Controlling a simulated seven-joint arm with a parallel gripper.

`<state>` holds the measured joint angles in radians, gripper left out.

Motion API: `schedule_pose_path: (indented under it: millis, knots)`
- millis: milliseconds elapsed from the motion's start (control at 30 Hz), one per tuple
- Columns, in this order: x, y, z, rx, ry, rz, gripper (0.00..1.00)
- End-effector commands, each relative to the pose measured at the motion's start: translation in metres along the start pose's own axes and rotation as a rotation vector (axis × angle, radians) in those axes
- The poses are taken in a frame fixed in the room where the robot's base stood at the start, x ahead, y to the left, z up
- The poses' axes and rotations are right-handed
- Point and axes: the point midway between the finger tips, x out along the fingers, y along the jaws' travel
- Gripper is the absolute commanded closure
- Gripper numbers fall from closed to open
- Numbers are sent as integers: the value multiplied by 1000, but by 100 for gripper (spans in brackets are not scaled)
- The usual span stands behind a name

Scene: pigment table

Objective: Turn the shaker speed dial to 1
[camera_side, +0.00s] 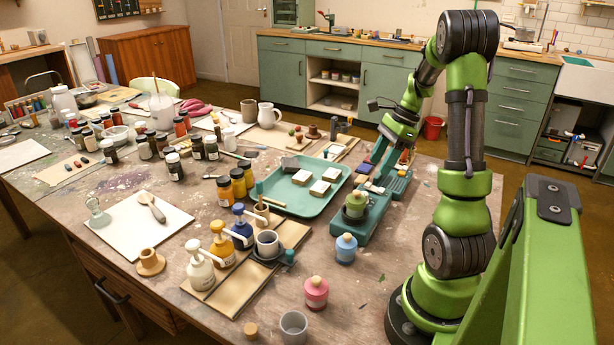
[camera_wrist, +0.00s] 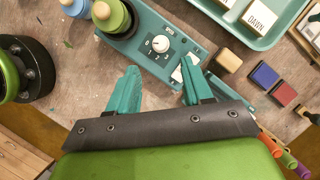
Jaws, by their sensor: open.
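The shaker (camera_wrist: 128,48) is a teal box with a round white speed dial (camera_wrist: 161,44) on its top face, with small marks and numbers around it. The dial's setting is too small to read surely. In the side view the shaker (camera_side: 372,231) stands on the table and carries a green jar (camera_side: 355,204); the dial cannot be made out there. My gripper (camera_wrist: 158,82) is open, with teal fingers apart and nothing between them. In the wrist view the fingertips lie just below the dial, one to each side, and appear apart from it.
The green jar (camera_wrist: 112,16) and a blue bottle (camera_wrist: 76,8) are left of the dial. A teal tray (camera_side: 283,206) with white blocks lies beside the shaker. Wooden, blue (camera_wrist: 265,76) and red (camera_wrist: 284,93) blocks lie to the right. A pink bottle (camera_side: 316,293) stands in front.

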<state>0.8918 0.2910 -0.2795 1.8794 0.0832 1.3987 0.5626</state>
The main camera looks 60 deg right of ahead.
Motion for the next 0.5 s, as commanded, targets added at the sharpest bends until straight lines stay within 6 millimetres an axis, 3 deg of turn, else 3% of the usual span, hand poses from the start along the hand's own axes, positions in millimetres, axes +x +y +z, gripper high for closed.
schedule_pose_path:
  millis: [200, 500]
  knots:
    - [49, 1, 0, 1, -1, 5, 50]
    - [89, 0, 0, -1, 1, 1, 50]
